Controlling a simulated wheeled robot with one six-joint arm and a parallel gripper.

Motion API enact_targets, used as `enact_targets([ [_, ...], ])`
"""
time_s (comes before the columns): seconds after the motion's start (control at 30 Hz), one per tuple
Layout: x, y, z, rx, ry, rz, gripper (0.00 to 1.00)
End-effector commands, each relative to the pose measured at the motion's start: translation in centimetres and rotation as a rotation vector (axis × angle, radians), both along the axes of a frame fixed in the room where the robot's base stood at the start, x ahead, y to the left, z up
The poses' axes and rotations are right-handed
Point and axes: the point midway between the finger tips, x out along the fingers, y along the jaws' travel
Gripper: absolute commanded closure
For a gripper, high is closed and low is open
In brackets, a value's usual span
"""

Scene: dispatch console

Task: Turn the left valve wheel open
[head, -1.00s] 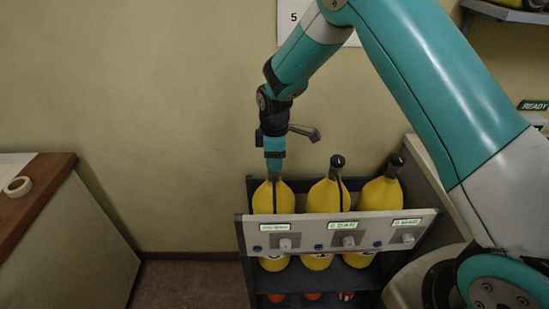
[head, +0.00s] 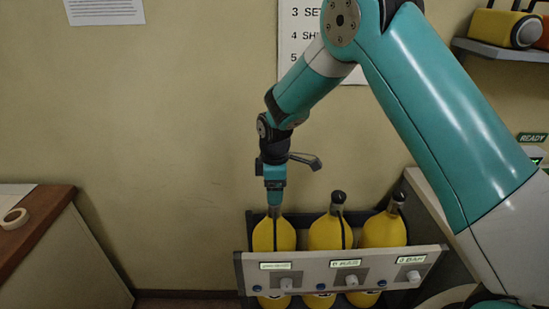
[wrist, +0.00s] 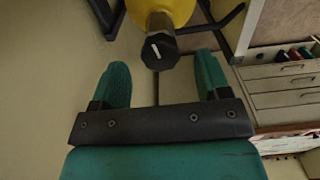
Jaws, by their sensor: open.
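Three yellow cylinders stand side by side in a dark rack in the head view. My gripper (head: 274,208) points down right above the left cylinder (head: 274,238) and hides its valve wheel there. In the wrist view, the left valve wheel (wrist: 160,52) is a dark faceted knob with a white mark, on top of the yellow cylinder (wrist: 163,10). My open fingers (wrist: 162,66) stand one on each side of the knob's line, with a gap on both sides. The knob sits at about the fingertips; exact depth is unclear.
The middle cylinder (head: 331,233) and right cylinder (head: 383,231) have their own dark valve tops, close to the right. A grey panel (head: 318,273) with lit displays and knobs crosses the rack's front. A counter with a tape roll (head: 14,218) is far left.

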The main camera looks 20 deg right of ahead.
Motion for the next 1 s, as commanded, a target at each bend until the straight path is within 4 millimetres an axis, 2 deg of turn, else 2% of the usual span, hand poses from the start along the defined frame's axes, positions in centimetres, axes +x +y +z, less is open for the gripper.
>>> enact_targets([
  [0.3, 0.1, 0.1, 8.0, 0.002, -0.007, 0.001, 0.31],
  [0.5, 0.0, 0.1, 12.4, 0.001, -0.006, 0.001, 0.31],
  [0.7, 0.0, 0.1, 14.8, 0.001, -0.003, 0.002, 0.31],
  [1.0, 0.0, 0.1, 15.3, 0.001, 0.000, 0.002, 0.31],
])
